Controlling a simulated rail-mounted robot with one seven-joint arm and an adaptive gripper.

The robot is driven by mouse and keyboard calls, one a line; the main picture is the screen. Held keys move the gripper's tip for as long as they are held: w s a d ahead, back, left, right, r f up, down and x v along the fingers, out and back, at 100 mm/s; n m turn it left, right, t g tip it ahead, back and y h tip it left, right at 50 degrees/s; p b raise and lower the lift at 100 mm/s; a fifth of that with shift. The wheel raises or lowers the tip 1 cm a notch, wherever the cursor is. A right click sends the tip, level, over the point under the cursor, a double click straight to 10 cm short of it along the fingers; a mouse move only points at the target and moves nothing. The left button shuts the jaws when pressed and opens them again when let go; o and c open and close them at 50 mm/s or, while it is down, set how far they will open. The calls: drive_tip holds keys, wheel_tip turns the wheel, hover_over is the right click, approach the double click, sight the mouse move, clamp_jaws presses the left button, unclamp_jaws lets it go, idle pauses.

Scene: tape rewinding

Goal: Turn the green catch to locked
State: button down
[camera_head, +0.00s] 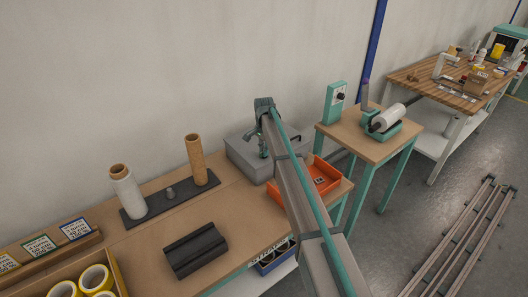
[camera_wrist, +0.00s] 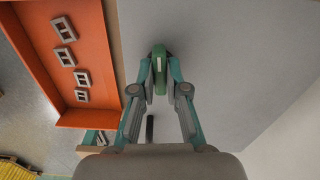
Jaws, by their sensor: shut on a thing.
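The green catch (camera_wrist: 158,56) sits on the grey surface of a box, seen in the wrist view. It carries a small pale mark. My gripper (camera_wrist: 160,82) is shut on the catch, with one finger on each side of it. In the head view my gripper (camera_head: 264,150) reaches down at the grey box (camera_head: 240,150) on the bench. The catch is too small and too covered by my arm to make out there. I cannot tell from the frames which position the catch is turned to.
An orange tray (camera_head: 325,176) with small square pieces lies right beside the grey box. Two upright rolls, one white (camera_head: 127,195) and one brown (camera_head: 196,160), stand on a dark base at the left. A dark block (camera_head: 195,250) lies in front. A small table with a winding machine (camera_head: 382,123) stands right.

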drive_tip(key=n+b, duration=0.2)
drive_tip(key=n, duration=0.2)
drive_tip(key=shift+f, duration=0.1)
drive_tip(key=n+b, duration=0.1)
drive_tip(key=n, duration=0.3)
drive_tip(key=shift+n, duration=0.4)
drive_tip(key=n+b, duration=0.1)
drive_tip(key=n, duration=0.3)
drive_tip(key=shift+n+b, duration=0.55)
drive_tip(key=shift+n, duration=1.45)
drive_tip(key=c, duration=1.2)
unclamp_jaws()
